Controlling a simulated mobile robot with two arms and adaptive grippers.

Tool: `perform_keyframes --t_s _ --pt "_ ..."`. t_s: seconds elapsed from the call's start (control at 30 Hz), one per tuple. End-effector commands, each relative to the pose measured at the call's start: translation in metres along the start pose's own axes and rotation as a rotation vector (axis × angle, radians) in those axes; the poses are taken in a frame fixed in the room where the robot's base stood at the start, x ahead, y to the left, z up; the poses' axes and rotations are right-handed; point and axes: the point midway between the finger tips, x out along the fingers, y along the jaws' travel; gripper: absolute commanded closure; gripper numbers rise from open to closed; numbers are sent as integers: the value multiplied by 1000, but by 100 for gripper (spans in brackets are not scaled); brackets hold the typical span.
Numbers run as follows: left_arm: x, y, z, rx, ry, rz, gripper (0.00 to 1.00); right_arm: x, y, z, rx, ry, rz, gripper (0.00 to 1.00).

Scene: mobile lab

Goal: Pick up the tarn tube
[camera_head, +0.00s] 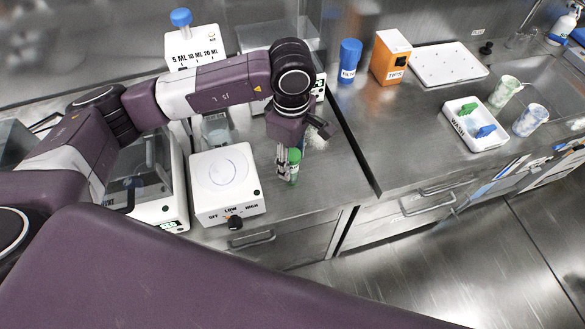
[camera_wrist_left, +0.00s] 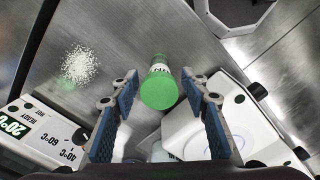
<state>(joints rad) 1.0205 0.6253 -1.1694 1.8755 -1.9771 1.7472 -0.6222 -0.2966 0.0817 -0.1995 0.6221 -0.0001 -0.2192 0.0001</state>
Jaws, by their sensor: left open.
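The tube with a green cap (camera_head: 294,156) stands on the steel bench, right of a white stirrer; its label is too small to read surely. In the left wrist view its green cap (camera_wrist_left: 160,90) faces the camera, between the two blue-padded fingers. My left gripper (camera_head: 286,160) is open, pointing down at the tube, with a finger on each side of it. A gap shows between the cap and each finger in the left wrist view. Part of the tube is hidden by the gripper in the head view. My right gripper is not in view.
The white stirrer (camera_head: 224,184) with an OFF/LOW/HIGH knob stands close left of the tube. A patch of white grains (camera_wrist_left: 80,65) lies on the bench nearby.

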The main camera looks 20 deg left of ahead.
Motion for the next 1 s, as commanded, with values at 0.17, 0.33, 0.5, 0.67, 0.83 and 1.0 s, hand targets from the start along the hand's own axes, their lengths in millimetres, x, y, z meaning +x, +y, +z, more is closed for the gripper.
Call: perform_keyframes --t_s 0.17,0.33,0.5,0.67,0.83,1.0 --pt "18 -1 1 1 0 -5 58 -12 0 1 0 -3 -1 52" --pt "46 0 2 0 0 -5 58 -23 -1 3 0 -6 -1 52" --pt "59 1 1 1 0 0 58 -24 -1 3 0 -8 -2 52" --pt "60 1 1 2 0 0 58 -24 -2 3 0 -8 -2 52" --pt "60 1 1 1 0 0 73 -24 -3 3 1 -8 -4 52" --pt "60 1 1 1 0 0 91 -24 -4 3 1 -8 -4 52"
